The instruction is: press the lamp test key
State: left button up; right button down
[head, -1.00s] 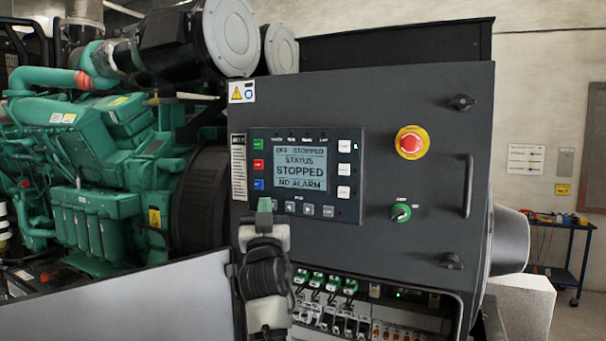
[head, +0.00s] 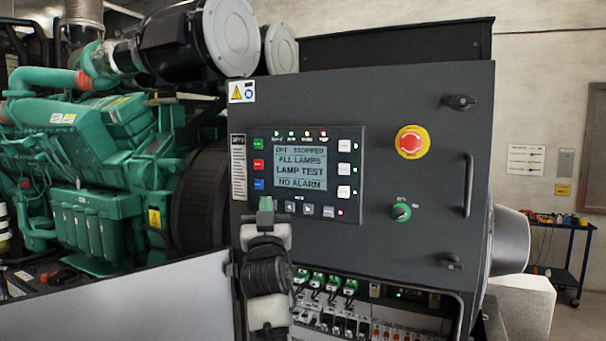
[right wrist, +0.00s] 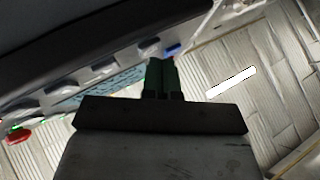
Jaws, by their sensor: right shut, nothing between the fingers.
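The controller panel (head: 306,176) is on the dark cabinet door; its screen (head: 299,170) reads "ALL LAMPS", "LAMP TEST" and "NO ALARM". My right gripper (head: 266,204) is shut and empty, its green fingertips at the left end of the panel's bottom key row. They cover the key there, and I cannot read any label on it. In the right wrist view the shut fingertips (right wrist: 160,76) reach the panel edge near a blue key (right wrist: 173,50); contact itself is hard to see. My left gripper is not in view.
Open wiring with terminals (head: 335,320) lies below. A green engine (head: 100,170) stands at the left.

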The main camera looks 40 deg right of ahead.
jog(key=shift+s+a, duration=0.3)
jog(key=shift+a, duration=0.4)
jog(key=shift+s+a+b, duration=0.3)
jog(key=shift+s+a, duration=0.1)
jog(key=shift+a, duration=0.5)
jog(key=shift+s+a+b, duration=0.25)
jog(key=shift+s+a, duration=0.1)
jog(key=shift+a, duration=0.6)
jog(key=shift+s+a+b, duration=0.3)
jog(key=shift+s+a, duration=0.1)
jog(key=shift+a, duration=0.5)
